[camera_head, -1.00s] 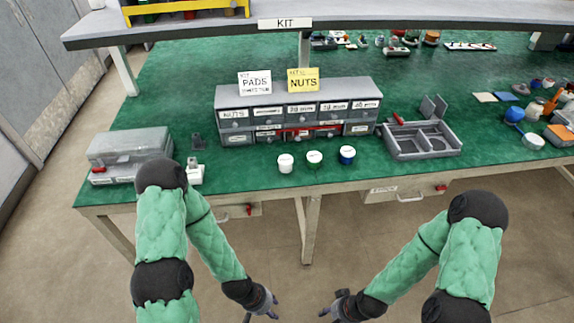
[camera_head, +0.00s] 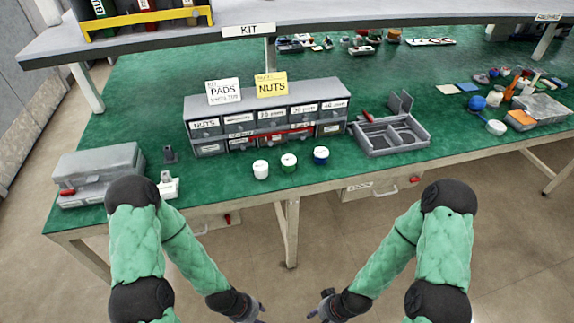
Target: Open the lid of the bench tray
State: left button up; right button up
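A grey compartment tray (camera_head: 372,143) sits on the right part of the green bench near its front edge. Its compartments face up, and a small grey upright plate stands at its back. A grey case (camera_head: 98,172) with a red latch lies shut at the bench's left end. I cannot tell for sure which of the two is the bench tray. My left gripper (camera_head: 258,317) and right gripper (camera_head: 318,311) hang low in front of the bench, apart from everything on it. Their fingers are small and partly cut off, so their opening is unclear.
A grey drawer cabinet (camera_head: 264,101) with PADS and NUTS cards stands mid-bench. A shelf (camera_head: 190,38) overhangs the back. Small parts crowd the right. Floor in front is clear.

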aim_at(92, 178)
jog(key=u, duration=1.5)
